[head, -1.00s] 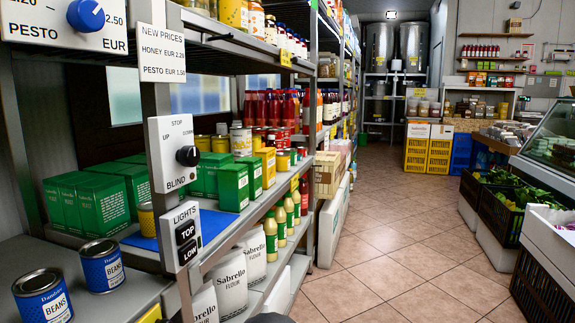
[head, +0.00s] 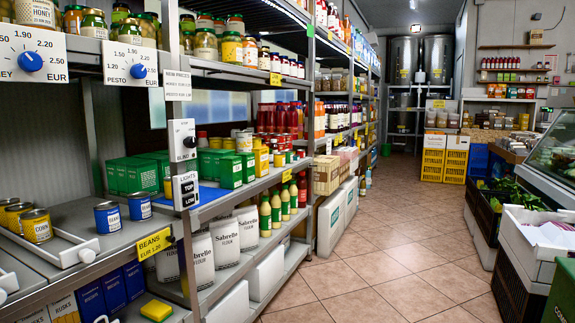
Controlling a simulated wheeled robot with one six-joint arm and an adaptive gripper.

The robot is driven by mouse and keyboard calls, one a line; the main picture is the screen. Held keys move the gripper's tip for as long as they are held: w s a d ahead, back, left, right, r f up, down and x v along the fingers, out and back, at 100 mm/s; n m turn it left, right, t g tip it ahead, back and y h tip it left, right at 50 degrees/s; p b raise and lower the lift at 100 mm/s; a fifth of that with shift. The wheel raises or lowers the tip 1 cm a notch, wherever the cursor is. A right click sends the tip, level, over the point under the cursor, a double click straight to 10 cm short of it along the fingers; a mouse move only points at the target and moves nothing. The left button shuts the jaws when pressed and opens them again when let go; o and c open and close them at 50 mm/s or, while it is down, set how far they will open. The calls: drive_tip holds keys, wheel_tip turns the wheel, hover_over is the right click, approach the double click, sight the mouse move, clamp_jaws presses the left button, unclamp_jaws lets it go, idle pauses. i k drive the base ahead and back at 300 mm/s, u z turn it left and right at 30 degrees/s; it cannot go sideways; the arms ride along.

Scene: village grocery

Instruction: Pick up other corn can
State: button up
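Several yellow cans stand at the left end of the middle shelf, and the nearest whole yellow can (head: 37,226) has a dark lid. They look like the corn cans, but their labels are too small to read surely. Two blue bean cans, a left one (head: 108,218) and a right one (head: 140,207), stand to their right on the same shelf. Another yellow can (head: 168,187) stands farther right, beside green boxes. My gripper is not in view.
A white frame with a handle (head: 75,250) lies on the shelf just in front of the yellow cans. A yellow BEANS tag (head: 154,243) hangs on the shelf edge. Shelf posts and a control panel (head: 183,140) stand to the right. The tiled aisle (head: 370,265) is clear.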

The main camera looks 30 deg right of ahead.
sight(279, 158)
drive_tip(key=z, duration=0.7)
drive_tip(key=i, duration=0.75)
drive_tip(key=z, duration=0.7)
drive_tip(key=i, duration=1.1)
drive_tip(key=u, duration=1)
drive_tip(key=i, duration=0.95)
drive_tip(key=u, duration=1.1)
